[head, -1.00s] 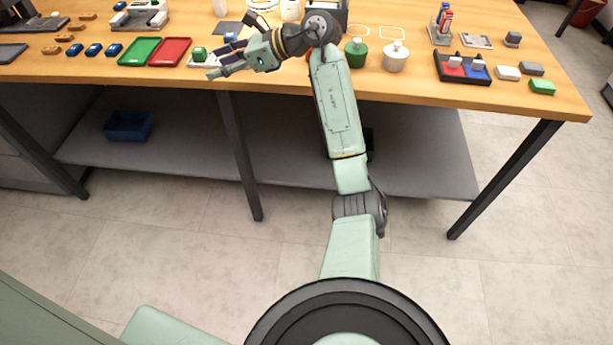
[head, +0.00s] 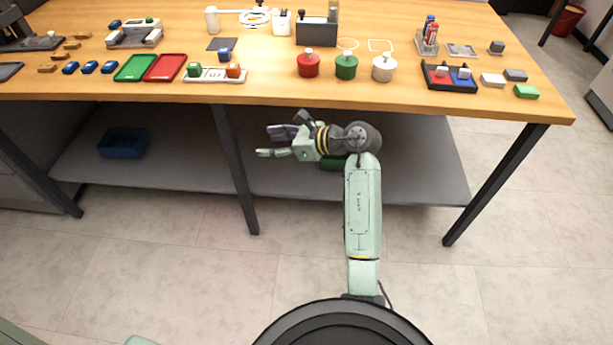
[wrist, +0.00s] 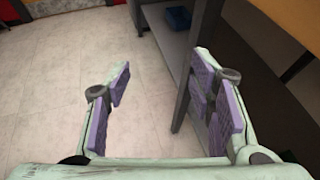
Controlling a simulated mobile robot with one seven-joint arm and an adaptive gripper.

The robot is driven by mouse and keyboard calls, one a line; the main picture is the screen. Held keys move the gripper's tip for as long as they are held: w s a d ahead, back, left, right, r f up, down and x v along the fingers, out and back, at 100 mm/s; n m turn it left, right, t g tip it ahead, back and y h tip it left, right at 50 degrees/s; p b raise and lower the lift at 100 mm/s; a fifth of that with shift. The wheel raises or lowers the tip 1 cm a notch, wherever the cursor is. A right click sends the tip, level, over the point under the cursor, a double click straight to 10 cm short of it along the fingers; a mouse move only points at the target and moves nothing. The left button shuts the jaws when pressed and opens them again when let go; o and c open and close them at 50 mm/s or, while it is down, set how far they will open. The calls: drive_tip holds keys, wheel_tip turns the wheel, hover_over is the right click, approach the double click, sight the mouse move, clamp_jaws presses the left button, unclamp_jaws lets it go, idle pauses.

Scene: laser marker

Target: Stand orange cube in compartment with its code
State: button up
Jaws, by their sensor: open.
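The orange cube (head: 233,70) stands in the right part of a white tray (head: 214,77) near the table's front edge, in the head view. A green cube (head: 194,69) stands in the tray's left part. The middle part of the tray holds no cube and bears small dark marks too small to read. A blue cube (head: 224,54) stands just behind the tray, on or by a dark square pad (head: 222,44). My gripper (head: 268,142) is open and empty, in front of and below the table edge, apart from the tray. Its open fingers also show in the wrist view (wrist: 160,100).
Green (head: 136,67) and red (head: 166,67) flat trays lie left of the white tray. Red (head: 308,65), green (head: 346,67) and white (head: 383,68) knobbed jars stand to its right. The table edge (head: 300,104) lies above my gripper; a shelf with a blue bin (head: 122,143) is underneath.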

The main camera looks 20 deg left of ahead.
drive_tip(key=d+f+m+t, duration=0.2)
drive_tip(key=d+f, duration=0.7)
drive_tip(key=f, duration=0.1)
drive_tip(key=shift+s+t, duration=0.15)
drive_tip(key=shift+t, duration=0.25)
